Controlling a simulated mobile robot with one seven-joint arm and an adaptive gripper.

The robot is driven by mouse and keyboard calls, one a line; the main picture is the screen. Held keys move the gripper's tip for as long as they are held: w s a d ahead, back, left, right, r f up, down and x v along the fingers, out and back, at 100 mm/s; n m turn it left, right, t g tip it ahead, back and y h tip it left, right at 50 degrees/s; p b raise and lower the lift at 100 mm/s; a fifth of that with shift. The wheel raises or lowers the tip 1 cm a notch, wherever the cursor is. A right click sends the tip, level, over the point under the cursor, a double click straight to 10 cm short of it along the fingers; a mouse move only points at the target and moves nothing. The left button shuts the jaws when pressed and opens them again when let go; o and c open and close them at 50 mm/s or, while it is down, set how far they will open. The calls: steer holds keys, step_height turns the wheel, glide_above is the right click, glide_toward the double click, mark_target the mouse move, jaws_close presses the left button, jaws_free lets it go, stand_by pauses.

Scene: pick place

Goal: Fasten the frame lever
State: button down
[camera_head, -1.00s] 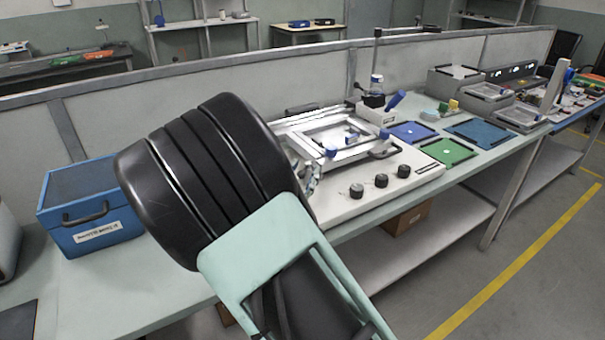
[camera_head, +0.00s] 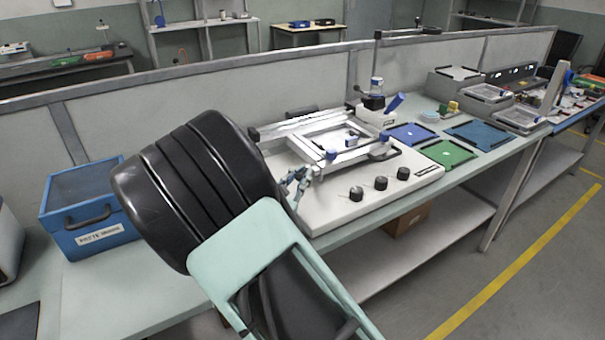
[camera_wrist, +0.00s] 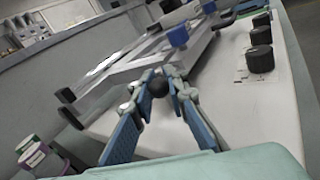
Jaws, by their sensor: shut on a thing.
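The frame (camera_head: 307,131) is a pale metal rectangle with blue corner knobs, lying on a white fixture base (camera_head: 318,212) on the bench. My gripper (camera_head: 298,178) is at the left front corner of this frame, low over the base. In the wrist view my gripper (camera_wrist: 162,80) has its blue-padded fingers closed around a small round black knob (camera_wrist: 158,87), which appears to be the lever's end. The rest of the lever is hidden behind the fingers. The metal frame rails (camera_wrist: 115,75) run just beyond the fingertips.
Several black dial knobs (camera_head: 381,183) stand along the base's front edge. A blue box (camera_head: 84,212) is on the left of the bench. A blue mat (camera_head: 409,134) and green mat (camera_head: 449,153) lie right of the base. A low partition (camera_head: 300,85) runs behind.

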steer(key=m+g+h, duration=0.1)
steer(key=a+m+g+h+p, duration=0.1)
steer(key=h, duration=0.1)
steer(key=m+g+h, duration=0.1)
steer(key=shift+w+a+m+h, duration=0.2)
steer(key=shift+w+m+h, duration=0.1)
steer(key=shift+w+h, duration=0.1)
steer(key=shift+w+a+f+m+g+h, duration=0.1)
steer(key=shift+w+a+m+g+h, duration=0.1)
steer(key=shift+m+g+h, duration=0.55)
steer(key=shift+w+a+m+g+h, duration=0.1)
steer(key=shift+w+m+g+h, duration=0.05)
steer(key=shift+m+g+h, duration=0.6)
steer(key=shift+a+g, duration=0.1)
steer(key=shift+g, duration=0.4)
steer(key=c, duration=1.9)
jaws_free()
steer(key=v, duration=1.2)
steer(key=shift+w+f, duration=0.1)
steer(key=shift+w, duration=0.05)
